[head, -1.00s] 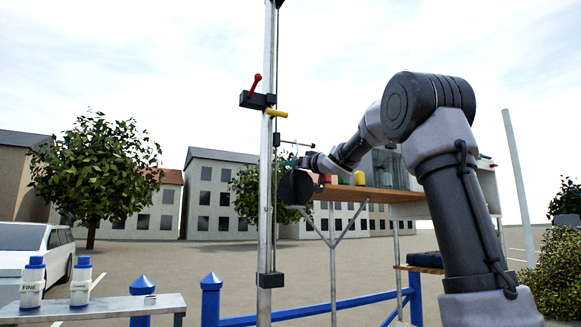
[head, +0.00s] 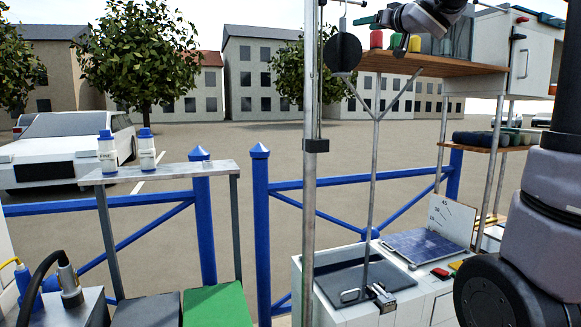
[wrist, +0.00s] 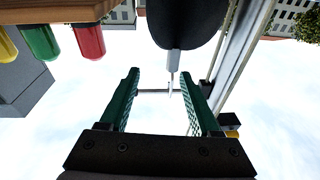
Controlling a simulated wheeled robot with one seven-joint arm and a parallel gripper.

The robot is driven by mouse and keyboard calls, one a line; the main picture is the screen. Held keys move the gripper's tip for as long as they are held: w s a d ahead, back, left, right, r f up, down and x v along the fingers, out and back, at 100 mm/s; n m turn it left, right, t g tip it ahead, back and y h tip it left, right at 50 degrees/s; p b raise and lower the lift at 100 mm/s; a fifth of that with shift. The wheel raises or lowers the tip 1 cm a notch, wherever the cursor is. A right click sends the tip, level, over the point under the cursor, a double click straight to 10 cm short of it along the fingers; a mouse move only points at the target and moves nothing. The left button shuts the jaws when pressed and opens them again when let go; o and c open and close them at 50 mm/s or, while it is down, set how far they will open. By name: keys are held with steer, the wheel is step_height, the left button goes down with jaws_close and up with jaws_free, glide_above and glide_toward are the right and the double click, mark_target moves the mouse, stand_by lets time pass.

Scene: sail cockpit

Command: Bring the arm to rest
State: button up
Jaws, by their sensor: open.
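My gripper (head: 367,19) is at the top of the head view, beside the upright metal pole. In the wrist view, my gripper (wrist: 163,88) shows two green ribbed fingers spread apart. No object is clamped between them. A thin rod with a pale tip shows in the gap between the fingers; I cannot tell how far beyond them it lies. A dark round disc (head: 342,52) hangs just below and left of my gripper in the head view.
A wooden shelf (head: 430,65) with red, yellow and green items is close to my gripper. The metal pole (head: 309,190) stands left of it. Below are a white cabinet (head: 345,300) and a blue railing (head: 345,180). A grey bench (head: 160,173) holds two bottles.

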steer(key=s+d+f+m+g+h, duration=0.2)
steer(key=s+d+f+m+h, duration=0.2)
steer(key=s+f, duration=0.3)
steer(key=s+d+f+m+g+h, duration=0.2)
steer(key=s+d+f+m+h, duration=0.2)
steer(key=s+f+h, duration=0.15)
steer(key=s+a+f+g+y, duration=0.2)
steer(key=s+a+f+g, duration=0.1)
steer(key=s+f, duration=0.6)
steer(key=s+a+f+g+y, duration=0.2)
steer(key=s+a+f+g, duration=0.2)
steer(key=s+f, duration=0.6)
steer(key=shift+s+a+f, duration=0.25)
steer(key=shift+s+a, duration=0.25)
steer(key=shift+s, duration=0.05)
